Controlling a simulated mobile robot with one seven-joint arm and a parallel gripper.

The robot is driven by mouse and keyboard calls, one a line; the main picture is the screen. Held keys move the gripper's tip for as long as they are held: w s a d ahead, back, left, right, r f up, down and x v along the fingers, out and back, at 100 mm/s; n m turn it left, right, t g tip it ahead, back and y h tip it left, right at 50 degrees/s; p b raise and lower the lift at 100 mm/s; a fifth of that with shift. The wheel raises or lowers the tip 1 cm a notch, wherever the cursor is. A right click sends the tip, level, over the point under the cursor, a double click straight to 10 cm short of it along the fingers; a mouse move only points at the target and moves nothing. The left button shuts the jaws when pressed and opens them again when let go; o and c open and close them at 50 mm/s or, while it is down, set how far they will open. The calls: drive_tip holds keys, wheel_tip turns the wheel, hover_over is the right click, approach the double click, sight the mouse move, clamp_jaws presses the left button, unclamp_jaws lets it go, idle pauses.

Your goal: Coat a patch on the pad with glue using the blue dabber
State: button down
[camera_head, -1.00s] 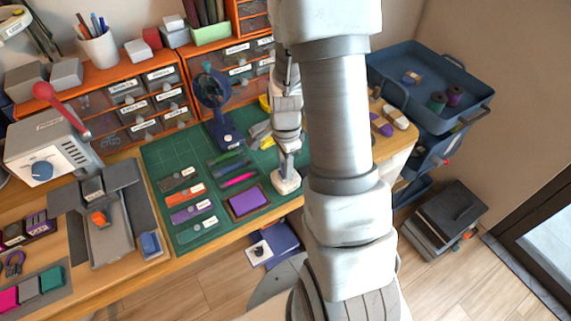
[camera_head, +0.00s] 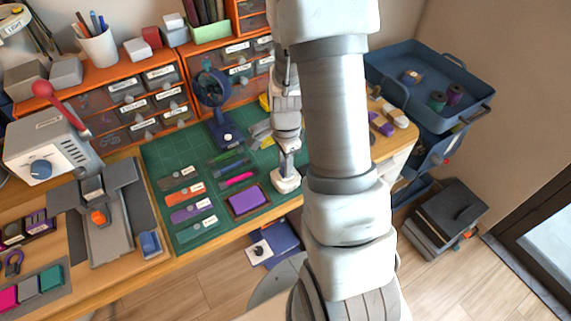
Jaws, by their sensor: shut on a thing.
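A purple pad (camera_head: 245,199) in a dark brown frame lies near the front edge of the green mat (camera_head: 160,153). My gripper (camera_head: 286,183) is low over the right part of the mat, to the right of the purple pad and apart from it. Its white hand shows below the wrist. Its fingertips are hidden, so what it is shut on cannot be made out. Slim sticks, one of them bright pink (camera_head: 239,179), lie on the mat behind the pad. I cannot pick out the blue dabber for certain.
Labelled strips, including an orange one (camera_head: 185,194), lie on the mat left of the pad. A dark blue fan (camera_head: 213,95) stands behind. Orange drawer units (camera_head: 95,75) line the back. A blue tray (camera_head: 440,75) is at the right.

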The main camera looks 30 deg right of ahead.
idle(0.3)
drive_tip(key=shift+r+p, duration=2.95)
drive_tip(key=shift+r, duration=0.55)
